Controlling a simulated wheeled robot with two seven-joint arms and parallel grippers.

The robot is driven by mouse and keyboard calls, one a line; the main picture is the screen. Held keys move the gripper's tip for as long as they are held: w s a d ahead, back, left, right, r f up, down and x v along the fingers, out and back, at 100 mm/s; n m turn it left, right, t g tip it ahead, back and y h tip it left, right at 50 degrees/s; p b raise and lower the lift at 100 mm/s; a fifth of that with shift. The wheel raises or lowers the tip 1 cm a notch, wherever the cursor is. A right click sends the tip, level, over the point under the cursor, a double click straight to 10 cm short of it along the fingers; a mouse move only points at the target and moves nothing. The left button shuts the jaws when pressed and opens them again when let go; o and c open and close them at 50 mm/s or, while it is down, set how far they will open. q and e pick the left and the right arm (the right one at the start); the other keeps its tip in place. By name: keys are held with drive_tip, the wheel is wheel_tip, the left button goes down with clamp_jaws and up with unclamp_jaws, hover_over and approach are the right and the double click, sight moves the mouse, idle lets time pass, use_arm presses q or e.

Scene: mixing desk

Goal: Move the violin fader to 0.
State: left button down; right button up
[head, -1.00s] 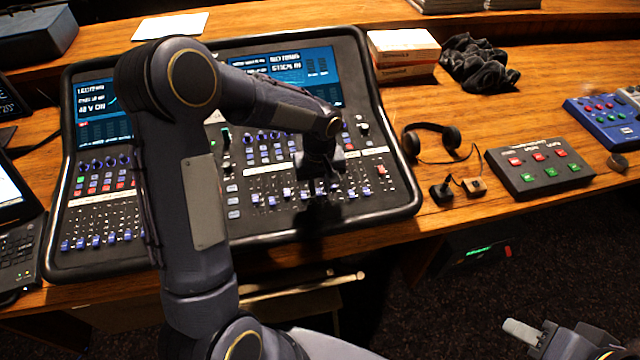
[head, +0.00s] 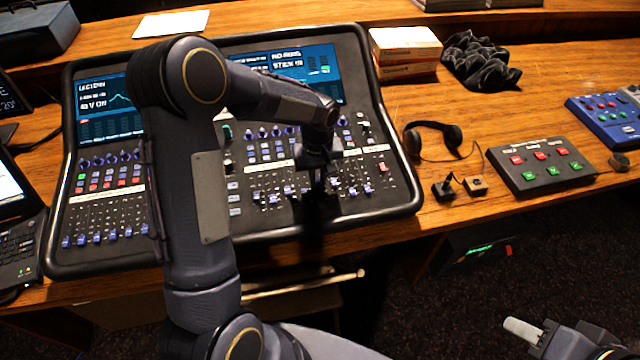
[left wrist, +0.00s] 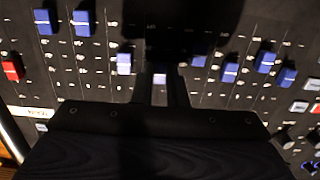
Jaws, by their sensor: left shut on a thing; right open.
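The mixing desk (head: 398,205) lies on the wooden table, with a row of blue-capped faders along its lower part. My left gripper (head: 318,188) is over the right-hand fader bank, pointing down. In the left wrist view its two fingers (left wrist: 160,90) are closed around a pale violet fader cap (left wrist: 160,79). Blue caps stand on both sides, such as one at left (left wrist: 124,64) and one at right (left wrist: 230,72). The fader labels are too small to read, so I cannot tell which channel is held. My right gripper (head: 530,336) is open and empty, off the table at the lower right.
A red fader cap (left wrist: 12,68) stands at the left of the wrist view. Headphones (head: 432,132), a black button box (head: 540,168) and a blue box (head: 605,120) lie right of the desk. A laptop (head: 18,240) stands at the left.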

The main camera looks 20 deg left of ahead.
use_arm(q)
drive_tip(key=shift+w+a+r, duration=0.2)
drive_tip(key=shift+w+a, duration=0.7)
drive_tip(key=shift+w, duration=0.3)
drive_tip(key=c, duration=1.7)
unclamp_jaws()
wheel_tip(320, 180, up, 8)
drive_tip(key=b, duration=0.1)
drive_tip(key=shift+f, duration=0.1)
